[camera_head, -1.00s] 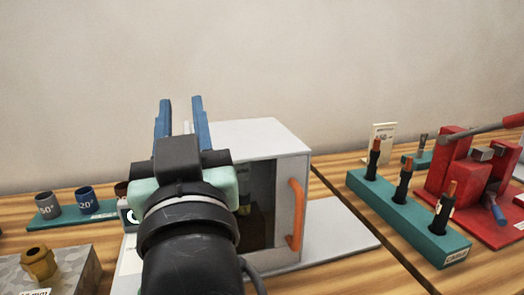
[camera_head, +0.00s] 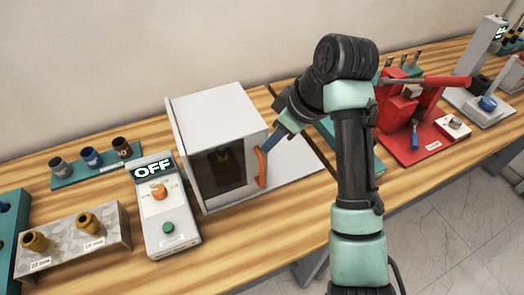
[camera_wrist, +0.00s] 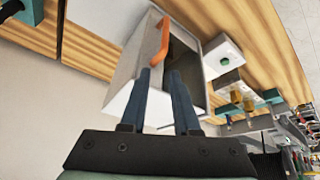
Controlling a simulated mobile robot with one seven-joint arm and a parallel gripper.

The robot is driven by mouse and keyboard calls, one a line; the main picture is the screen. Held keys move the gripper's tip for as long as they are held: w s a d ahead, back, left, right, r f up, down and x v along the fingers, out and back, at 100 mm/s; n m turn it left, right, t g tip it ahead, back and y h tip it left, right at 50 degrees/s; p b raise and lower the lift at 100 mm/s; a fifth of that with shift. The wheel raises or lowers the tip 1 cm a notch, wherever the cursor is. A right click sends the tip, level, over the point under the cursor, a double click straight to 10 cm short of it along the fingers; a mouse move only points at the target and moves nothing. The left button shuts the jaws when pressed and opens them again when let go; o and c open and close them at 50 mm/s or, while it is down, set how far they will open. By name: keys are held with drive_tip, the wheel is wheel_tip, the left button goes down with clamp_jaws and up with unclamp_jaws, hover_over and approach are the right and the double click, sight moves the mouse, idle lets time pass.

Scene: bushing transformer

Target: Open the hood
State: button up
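The hood is a white box (camera_head: 226,123) on the wooden table in the head view, with a dark front opening or pane (camera_head: 218,175) and an orange upright handle (camera_head: 261,167) at its right front edge. A small yellowish thing shows faintly inside. The hood (camera_wrist: 124,83) and handle (camera_wrist: 163,42) also show in the wrist view. My gripper (camera_wrist: 161,72) has its two blue fingers apart, with a gap between the tips and nothing seen held. The fingers (camera_head: 269,141) are close to the handle's upper end in the head view; whether they touch it I cannot tell.
Left of the hood stands a control box (camera_head: 164,205) reading "OFF", with an orange knob and green button. Cups on a teal strip (camera_head: 97,164) and a grey block (camera_head: 71,241) lie farther left. A red press (camera_head: 410,125) stands to the right, behind my arm.

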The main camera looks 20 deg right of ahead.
sight(264, 165)
drive_tip(key=shift+g, duration=0.4)
drive_tip(key=x, duration=0.4)
drive_tip(key=s+x, duration=0.1)
drive_tip(key=x, duration=0.3)
drive_tip(key=p+x, duration=0.1)
drive_tip(key=x, duration=0.3)
drive_tip(key=shift+s+d+f, duration=0.15)
drive_tip(key=shift+d+f, duration=0.2)
drive_tip(key=shift+f, duration=0.1)
clamp_jaws()
idle(0.5)
